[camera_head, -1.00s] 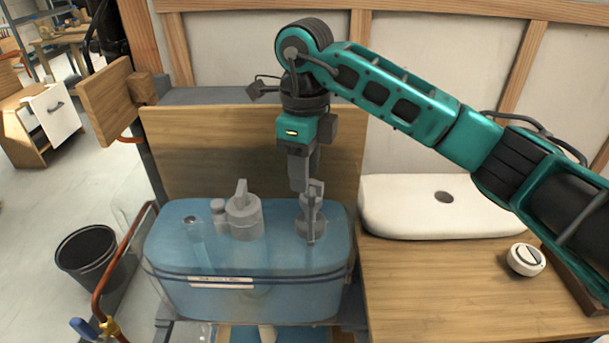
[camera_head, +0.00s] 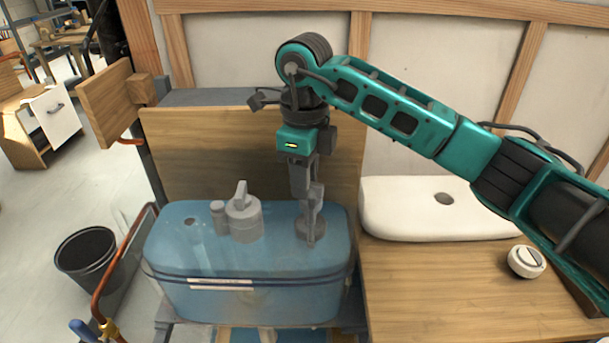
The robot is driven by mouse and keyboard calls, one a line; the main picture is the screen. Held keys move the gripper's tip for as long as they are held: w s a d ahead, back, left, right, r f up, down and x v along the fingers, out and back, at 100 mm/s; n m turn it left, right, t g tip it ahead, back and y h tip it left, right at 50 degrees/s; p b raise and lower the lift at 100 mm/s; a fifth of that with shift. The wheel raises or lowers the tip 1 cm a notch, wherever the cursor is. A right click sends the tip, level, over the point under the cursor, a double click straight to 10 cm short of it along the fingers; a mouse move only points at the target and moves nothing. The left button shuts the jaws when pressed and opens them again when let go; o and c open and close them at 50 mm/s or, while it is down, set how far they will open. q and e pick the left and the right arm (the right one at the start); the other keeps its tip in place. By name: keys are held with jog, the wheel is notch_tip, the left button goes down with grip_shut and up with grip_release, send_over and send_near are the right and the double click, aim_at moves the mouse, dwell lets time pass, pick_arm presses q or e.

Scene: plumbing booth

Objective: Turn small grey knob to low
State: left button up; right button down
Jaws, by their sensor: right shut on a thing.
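A small grey knob (camera_head: 301,230) sits on the right part of the blue tank's top (camera_head: 270,262). My right gripper (camera_head: 311,236) comes down on it from above, with its fingers pointing down, and is shut on it. The fingers cover part of the knob, and I see no readable setting mark on it. My left gripper is out of view.
A larger grey cylinder with an upright tab (camera_head: 243,222) and a slim grey cylinder (camera_head: 219,217) stand left of the knob. A white lid (camera_head: 420,220) and a white round dial (camera_head: 526,261) lie on the wooden bench to the right. A wooden board (camera_head: 200,150) rises behind.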

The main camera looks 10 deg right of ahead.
jog(key=shift+m, duration=0.3)
jog(key=shift+w+d+r+m, duration=0.1)
jog(key=shift+w+m, duration=0.05)
jog(key=shift+m, duration=0.75)
jog(key=m+p, duration=0.1)
jog(key=m, duration=0.3)
jog(key=shift+w+d, duration=0.1)
jog(key=shift+d, duration=0.1)
jog(key=m, duration=0.4)
jog(key=shift+d+m, duration=0.2)
jog(key=shift+m, duration=0.2)
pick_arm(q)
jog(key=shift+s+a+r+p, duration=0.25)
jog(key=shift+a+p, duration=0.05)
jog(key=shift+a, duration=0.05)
pick_arm(e)
jog(key=shift+d+m, duration=0.1)
jog(key=shift+m, duration=1.3)
jog(key=c, duration=1.1)
grip_release()
jog(key=shift+c, duration=0.2)
